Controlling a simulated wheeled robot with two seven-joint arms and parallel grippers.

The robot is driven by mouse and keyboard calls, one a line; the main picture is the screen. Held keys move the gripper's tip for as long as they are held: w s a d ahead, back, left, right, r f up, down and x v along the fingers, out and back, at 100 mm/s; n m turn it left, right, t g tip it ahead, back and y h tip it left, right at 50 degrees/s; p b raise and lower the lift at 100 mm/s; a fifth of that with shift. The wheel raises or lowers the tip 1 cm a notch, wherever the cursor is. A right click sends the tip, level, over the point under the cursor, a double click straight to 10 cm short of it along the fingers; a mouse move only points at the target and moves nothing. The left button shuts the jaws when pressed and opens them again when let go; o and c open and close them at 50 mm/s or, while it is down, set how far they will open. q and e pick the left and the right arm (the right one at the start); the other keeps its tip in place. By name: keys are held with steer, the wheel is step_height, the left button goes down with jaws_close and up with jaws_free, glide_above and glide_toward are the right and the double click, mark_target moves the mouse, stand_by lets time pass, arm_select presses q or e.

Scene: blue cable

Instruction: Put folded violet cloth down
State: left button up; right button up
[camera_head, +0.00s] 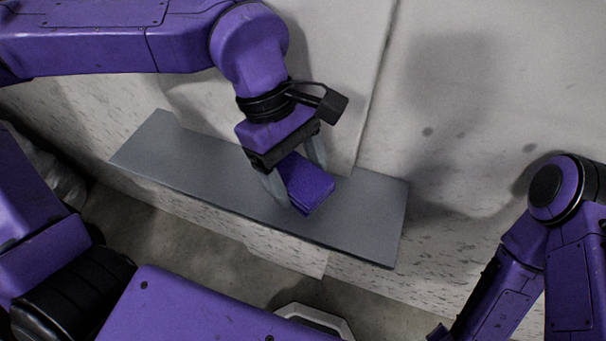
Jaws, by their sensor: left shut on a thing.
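The folded violet cloth (308,186) is a small, thick violet block in the head view, near the middle of the picture. My left gripper (298,184) is shut on it, with one pale finger on each side. The gripper points down over the grey shelf (190,159). The cloth's lower end is at or close above the shelf top; I cannot tell whether it touches. The upper part of the cloth is hidden by the gripper. My right arm shows at the right edge, but its gripper is not visible.
The shelf is a narrow, bare grey board along a pale, stained wall (460,110). It has free room to the left and right of the cloth. Its front edge drops to the floor (150,235). A white-rimmed object (315,317) shows partly at the bottom.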

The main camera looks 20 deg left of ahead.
mark_target(304, 179)
arm_select(q)
steer(key=w+f, duration=0.1)
steer(key=f, duration=0.1)
steer(key=w+f, duration=0.1)
steer(key=f, duration=0.2)
steer(key=shift+w+f, duration=0.4)
steer(key=shift+f, duration=0.35)
steer(key=shift+f, duration=0.15)
